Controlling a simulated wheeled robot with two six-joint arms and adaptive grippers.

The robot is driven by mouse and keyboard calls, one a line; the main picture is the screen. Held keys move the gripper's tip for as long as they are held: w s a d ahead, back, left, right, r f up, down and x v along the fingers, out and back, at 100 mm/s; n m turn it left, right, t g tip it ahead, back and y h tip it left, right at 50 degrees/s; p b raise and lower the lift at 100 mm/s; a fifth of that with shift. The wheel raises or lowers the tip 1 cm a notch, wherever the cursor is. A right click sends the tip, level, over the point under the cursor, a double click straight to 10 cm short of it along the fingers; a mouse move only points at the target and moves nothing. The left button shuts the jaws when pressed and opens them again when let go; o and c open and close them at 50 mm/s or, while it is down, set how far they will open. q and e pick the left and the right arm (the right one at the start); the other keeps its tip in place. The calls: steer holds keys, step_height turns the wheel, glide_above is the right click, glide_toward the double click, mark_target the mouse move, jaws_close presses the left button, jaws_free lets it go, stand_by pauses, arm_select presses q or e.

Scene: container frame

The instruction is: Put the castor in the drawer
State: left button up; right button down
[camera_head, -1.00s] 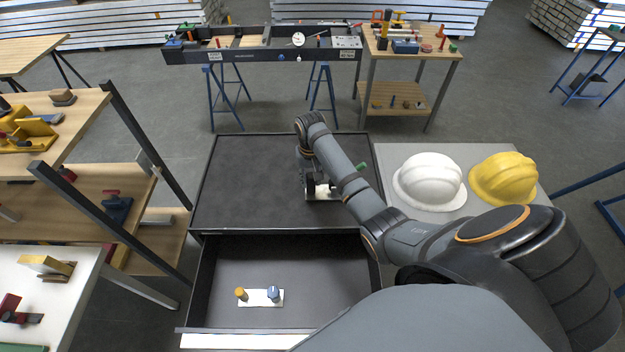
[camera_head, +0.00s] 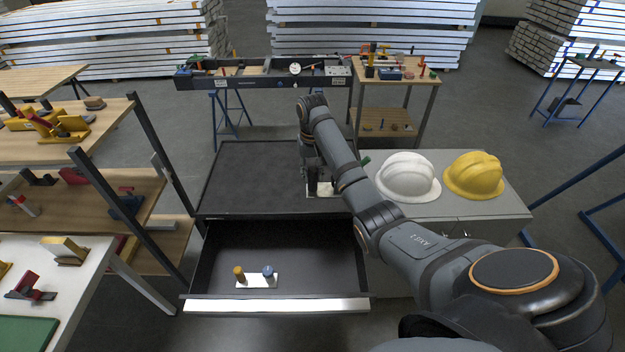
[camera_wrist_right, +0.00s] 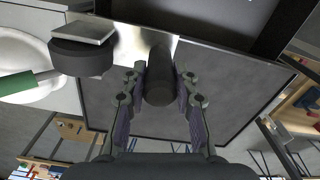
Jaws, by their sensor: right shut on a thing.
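The castor (camera_wrist_right: 158,82) shows in the right wrist view as a dark, rounded piece between the two fingers, with a pale plate beside it. My right gripper (camera_head: 312,180) is shut on it, low over the right part of the dark cabinet top (camera_head: 245,175). Whether the castor touches the top I cannot tell; the arm partly hides it in the head view. The drawer (camera_head: 320,265) below is pulled open. A white plate (camera_head: 257,283) with an orange peg and a blue peg lies in it. My left gripper is out of view.
A white helmet (camera_head: 408,177) and a yellow helmet (camera_head: 474,175) sit on the grey surface to the right. In the wrist view, a dark disc with a square plate (camera_wrist_right: 82,60) is close beside the gripper. A loaded shelf stands left. The drawer's right side is clear.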

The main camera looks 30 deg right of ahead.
steer(key=shift+f, duration=0.25)
steer(key=shift+s+a+f+b, duration=0.1)
steer(key=shift+a+f+b, duration=0.15)
steer(key=shift+f, duration=0.25)
steer(key=shift+a+f+b, duration=0.15)
steer(key=shift+a+f, duration=0.1)
steer(key=shift+f, duration=0.25)
steer(key=s+a+f+b, duration=0.3)
steer(key=s+a+f, duration=0.25)
steer(key=f, duration=0.45)
steer(key=s+a+f+b, duration=0.35)
steer(key=a+f, duration=0.35)
steer(key=f, duration=0.3)
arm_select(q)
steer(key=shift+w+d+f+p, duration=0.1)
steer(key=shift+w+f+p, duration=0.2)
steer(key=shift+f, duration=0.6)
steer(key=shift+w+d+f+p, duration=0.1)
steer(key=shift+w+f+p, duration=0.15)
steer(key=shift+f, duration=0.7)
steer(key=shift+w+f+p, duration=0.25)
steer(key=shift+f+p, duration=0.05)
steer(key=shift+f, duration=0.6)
arm_select(e)
steer(key=shift+s+f, duration=0.2)
steer(key=shift+f, duration=4.7)
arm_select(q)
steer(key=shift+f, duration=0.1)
